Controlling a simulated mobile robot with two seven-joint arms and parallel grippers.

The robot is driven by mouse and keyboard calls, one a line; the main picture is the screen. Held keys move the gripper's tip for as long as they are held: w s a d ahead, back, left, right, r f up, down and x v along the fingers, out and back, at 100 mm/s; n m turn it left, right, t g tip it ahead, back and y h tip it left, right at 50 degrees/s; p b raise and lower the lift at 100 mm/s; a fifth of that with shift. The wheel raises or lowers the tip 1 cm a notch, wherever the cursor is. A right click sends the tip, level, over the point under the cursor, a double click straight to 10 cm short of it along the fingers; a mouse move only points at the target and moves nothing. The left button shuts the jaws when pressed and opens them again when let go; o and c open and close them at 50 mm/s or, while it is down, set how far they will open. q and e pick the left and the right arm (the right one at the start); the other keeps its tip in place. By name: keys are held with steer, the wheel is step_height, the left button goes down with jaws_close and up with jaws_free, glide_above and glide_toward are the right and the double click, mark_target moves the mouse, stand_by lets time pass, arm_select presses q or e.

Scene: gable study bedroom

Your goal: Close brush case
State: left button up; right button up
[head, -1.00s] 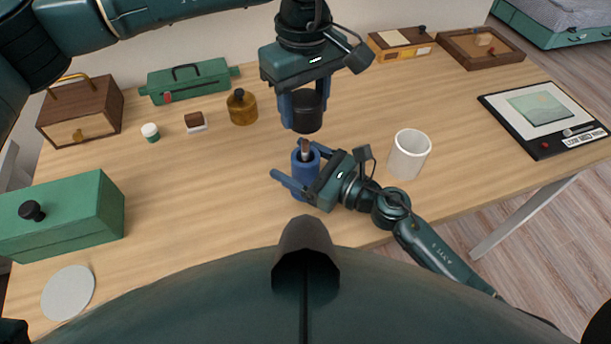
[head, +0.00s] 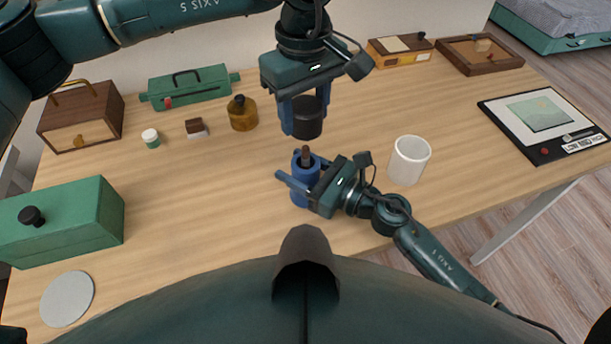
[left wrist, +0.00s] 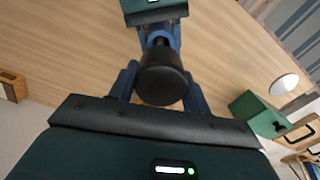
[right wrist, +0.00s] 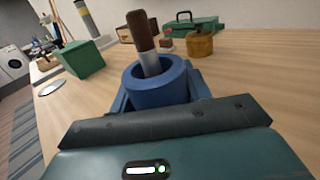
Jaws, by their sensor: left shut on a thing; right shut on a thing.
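The brush case body is a blue open-topped cylinder (head: 305,184) with a brown-handled brush (right wrist: 143,35) standing up out of it, leaning slightly in the right wrist view. My right gripper (head: 300,180) is shut around the blue body from the right, near the table's front. The black cap (head: 307,122) is in my left gripper (head: 305,112), which points down and is shut on it. The cap is above and a little behind the body, apart from it. In the left wrist view the cap (left wrist: 163,76) partly hides the brush and the body's opening.
A white cup (head: 408,160) stands close to the right of my right gripper. An amber jar (head: 242,113), a small white jar (head: 151,138) and a brown-and-white block (head: 196,127) are at left. A green box (head: 70,222) stands front left. The table between is clear.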

mark_target(304, 146)
arm_select(q)
steer(key=shift+f, duration=2.45)
steer(key=shift+f, duration=0.9)
steer(key=shift+f, duration=0.6)
steer(key=o, duration=1)
step_height(304, 146, up, 12)
